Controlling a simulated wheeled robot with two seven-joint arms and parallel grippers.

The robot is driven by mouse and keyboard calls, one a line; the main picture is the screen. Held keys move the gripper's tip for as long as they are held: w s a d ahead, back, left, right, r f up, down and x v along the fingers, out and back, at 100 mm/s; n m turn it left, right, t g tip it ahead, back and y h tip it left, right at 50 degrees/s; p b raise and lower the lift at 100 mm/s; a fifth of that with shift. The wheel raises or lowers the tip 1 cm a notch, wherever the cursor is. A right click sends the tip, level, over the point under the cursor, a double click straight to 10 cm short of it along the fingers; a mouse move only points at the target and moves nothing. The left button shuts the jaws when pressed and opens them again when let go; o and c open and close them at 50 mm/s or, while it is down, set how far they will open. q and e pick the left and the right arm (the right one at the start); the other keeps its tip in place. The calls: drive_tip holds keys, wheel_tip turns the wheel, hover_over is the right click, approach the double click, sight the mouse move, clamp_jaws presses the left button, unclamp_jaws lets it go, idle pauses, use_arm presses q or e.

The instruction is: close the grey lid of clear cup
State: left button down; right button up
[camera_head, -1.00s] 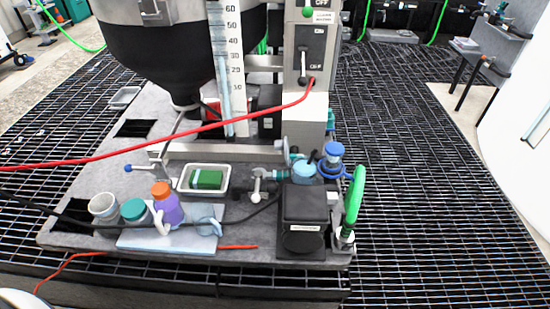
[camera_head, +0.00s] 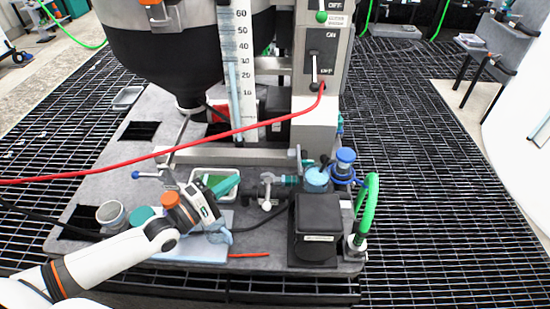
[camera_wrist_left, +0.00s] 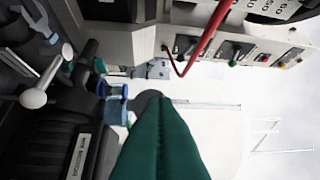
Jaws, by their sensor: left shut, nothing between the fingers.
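My left arm reaches in from the lower left in the head view. Its gripper (camera_head: 232,181) has teal fingers pressed together and empty, pointing up and right over the white tray with the green block. In the left wrist view the closed teal fingers (camera_wrist_left: 162,100) point up the picture. A translucent bluish cup (camera_head: 223,233) is partly hidden behind my gripper, on the pale blue board. A pale cup with a greyish round top (camera_head: 112,213) stands at the left; whether that top is a lid is unclear. My right gripper is not in view.
A teal-topped jar (camera_head: 141,217) and an orange-capped bottle (camera_head: 170,200) stand close by my left gripper. The white tray (camera_head: 195,176) lies just behind. A red cable (camera_head: 120,163) crosses above.

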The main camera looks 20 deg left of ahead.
use_arm(q)
drive_tip(key=s+d+p+x, duration=0.1)
drive_tip(key=d+p+x, duration=0.1)
drive_tip(key=x, duration=1)
drive_tip(key=shift+w+d+r+p, duration=0.15)
drive_tip(key=shift+d+r+p, duration=0.15)
drive_tip(key=shift+p, duration=0.2)
